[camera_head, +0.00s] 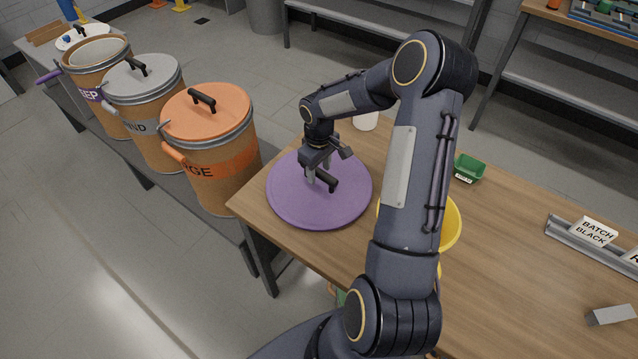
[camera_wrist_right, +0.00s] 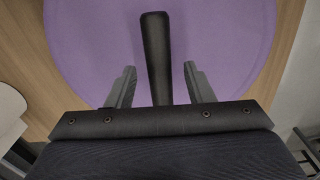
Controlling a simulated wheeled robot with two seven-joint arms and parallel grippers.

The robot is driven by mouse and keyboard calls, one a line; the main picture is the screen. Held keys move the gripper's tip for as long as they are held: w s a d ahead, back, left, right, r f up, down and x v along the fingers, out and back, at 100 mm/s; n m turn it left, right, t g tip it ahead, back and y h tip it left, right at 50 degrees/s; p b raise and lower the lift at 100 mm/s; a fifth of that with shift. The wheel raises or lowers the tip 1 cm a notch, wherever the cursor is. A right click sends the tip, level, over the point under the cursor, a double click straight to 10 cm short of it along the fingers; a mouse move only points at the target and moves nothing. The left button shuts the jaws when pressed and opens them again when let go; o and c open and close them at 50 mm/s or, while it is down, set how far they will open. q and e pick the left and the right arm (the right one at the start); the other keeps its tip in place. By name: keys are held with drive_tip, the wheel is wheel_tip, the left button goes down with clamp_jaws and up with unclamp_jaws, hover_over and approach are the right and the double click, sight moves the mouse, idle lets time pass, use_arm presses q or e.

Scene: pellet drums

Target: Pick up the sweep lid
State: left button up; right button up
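The sweep lid (camera_head: 291,203) is a flat purple disc with a black bar handle (camera_head: 325,181). It lies on the wooden table near its left corner. My right gripper (camera_head: 318,178) is over the lid at the handle. In the right wrist view the lid (camera_wrist_right: 220,35) fills most of the background, and the black handle (camera_wrist_right: 156,50) runs between the two fingers of my right gripper (camera_wrist_right: 158,82). The fingers are open, with a gap on each side of the handle. My left gripper is not in view.
An open drum with a purple band (camera_head: 98,52), a grey-lidded drum (camera_head: 143,80) and an orange-lidded drum (camera_head: 208,115) stand on a low bench at left. A yellow bowl (camera_head: 450,225), partly behind my arm, and a green tray (camera_head: 468,167) are on the table (camera_head: 510,260).

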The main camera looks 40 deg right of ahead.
clamp_jaws()
drive_tip(key=shift+r, duration=0.15)
